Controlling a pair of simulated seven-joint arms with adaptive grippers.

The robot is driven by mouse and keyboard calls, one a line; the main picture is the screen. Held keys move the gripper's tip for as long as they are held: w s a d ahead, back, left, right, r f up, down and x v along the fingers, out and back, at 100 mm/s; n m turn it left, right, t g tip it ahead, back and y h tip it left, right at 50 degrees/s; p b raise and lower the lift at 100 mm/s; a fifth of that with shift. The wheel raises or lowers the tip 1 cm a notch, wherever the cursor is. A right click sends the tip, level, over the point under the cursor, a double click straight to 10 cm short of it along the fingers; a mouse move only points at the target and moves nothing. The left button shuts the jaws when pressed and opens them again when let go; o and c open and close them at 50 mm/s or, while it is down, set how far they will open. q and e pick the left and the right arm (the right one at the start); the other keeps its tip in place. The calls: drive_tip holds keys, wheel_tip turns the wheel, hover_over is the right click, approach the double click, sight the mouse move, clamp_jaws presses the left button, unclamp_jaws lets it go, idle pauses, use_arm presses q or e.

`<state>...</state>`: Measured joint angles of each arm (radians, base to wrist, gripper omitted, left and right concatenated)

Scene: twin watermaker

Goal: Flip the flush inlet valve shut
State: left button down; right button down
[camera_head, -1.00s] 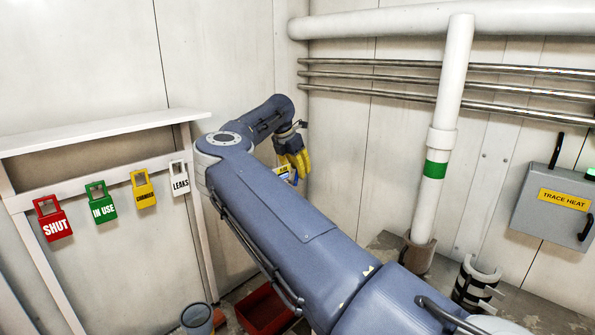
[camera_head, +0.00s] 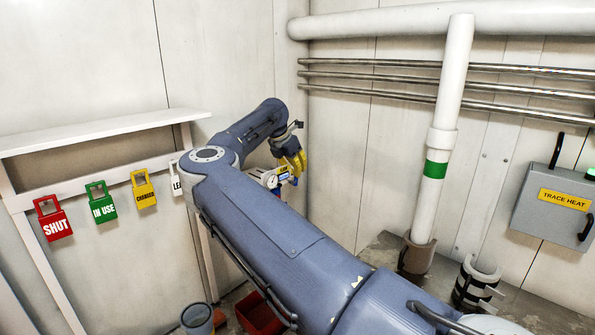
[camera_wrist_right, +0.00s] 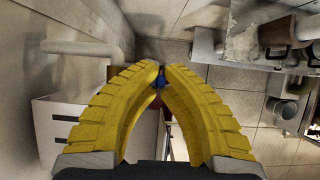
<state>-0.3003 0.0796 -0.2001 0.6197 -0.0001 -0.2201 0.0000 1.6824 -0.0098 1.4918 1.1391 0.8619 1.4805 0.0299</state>
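My right gripper (camera_head: 293,160) reaches toward the corner past my blue arm. In the right wrist view its yellow fingers (camera_wrist_right: 159,70) bow outward and their tips nearly meet. A small blue part (camera_wrist_right: 160,82), perhaps the valve's handle, shows at the tips with something dark red behind it. I cannot tell whether the tips touch or pinch it. In the head view a white round gauge (camera_head: 272,182) and a small blue and red fitting show just below the fingers. The valve body is mostly hidden behind the arm. My left gripper is not in view.
Tags reading SHUT (camera_head: 55,225), IN USE (camera_head: 102,207) and CHANGED (camera_head: 145,195) hang under a shelf; another is partly covered by my arm. A red bin (camera_head: 258,316) and a grey bucket (camera_head: 197,319) stand below. A white pipe (camera_head: 448,110) and trace heat box (camera_head: 556,207) are at right.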

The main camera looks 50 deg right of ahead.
drive_tip(key=shift+a+h, duration=0.5)
drive_tip(key=shift+h, duration=0.6)
drive_tip(key=c, duration=1.5)
unclamp_jaws()
drive_tip(key=shift+a+r, duration=0.1)
drive_tip(key=v, duration=1.1)
drive_tip(key=shift+a+r, duration=0.25)
drive_tip(key=shift+r, duration=0.1)
